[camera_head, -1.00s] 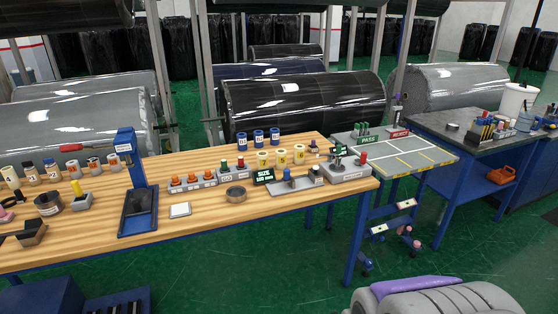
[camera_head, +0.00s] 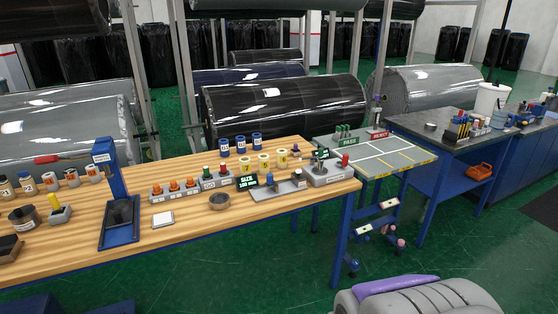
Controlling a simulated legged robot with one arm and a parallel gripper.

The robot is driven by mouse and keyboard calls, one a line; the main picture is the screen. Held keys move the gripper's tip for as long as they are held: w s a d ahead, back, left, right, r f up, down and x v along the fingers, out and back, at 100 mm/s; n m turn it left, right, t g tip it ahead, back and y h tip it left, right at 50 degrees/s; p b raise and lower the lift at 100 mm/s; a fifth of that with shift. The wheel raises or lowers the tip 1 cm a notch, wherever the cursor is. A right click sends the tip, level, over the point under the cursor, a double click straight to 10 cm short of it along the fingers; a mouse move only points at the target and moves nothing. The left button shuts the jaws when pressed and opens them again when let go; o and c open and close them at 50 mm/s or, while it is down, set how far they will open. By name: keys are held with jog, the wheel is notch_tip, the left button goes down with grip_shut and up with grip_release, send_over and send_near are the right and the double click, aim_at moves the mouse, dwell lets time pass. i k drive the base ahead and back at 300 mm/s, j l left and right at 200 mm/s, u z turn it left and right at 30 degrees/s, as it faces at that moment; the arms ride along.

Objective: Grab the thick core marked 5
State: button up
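Several short cores with small marks stand upright on the wooden workbench (camera_head: 185,229). A row of blue cores (camera_head: 241,144) stands at the bench's back, with a row of yellow cores (camera_head: 264,162) in front of it and to the right. White cores with orange marks (camera_head: 93,174) and white cores with dark bands (camera_head: 27,184) stand at the left. The marks are too small for me to tell which core bears a 5. My gripper is not in view.
A blue stand (camera_head: 119,232), orange-knobbed blocks (camera_head: 174,189), a size display (camera_head: 247,182) and a grey ring (camera_head: 220,201) crowd the bench. A grey pass/reject table (camera_head: 365,165) adjoins it at right. Green floor (camera_head: 250,275) lies open in front.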

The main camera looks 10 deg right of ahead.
aim_at(263, 159)
jog(key=i+z, duration=0.15)
jog(key=z, duration=0.45)
jog(key=i+j+z, duration=0.3)
jog(key=i+j, duration=0.25)
jog(key=i+j+z, duration=0.25)
jog(key=i+j, duration=0.7)
jog(key=j, duration=0.1)
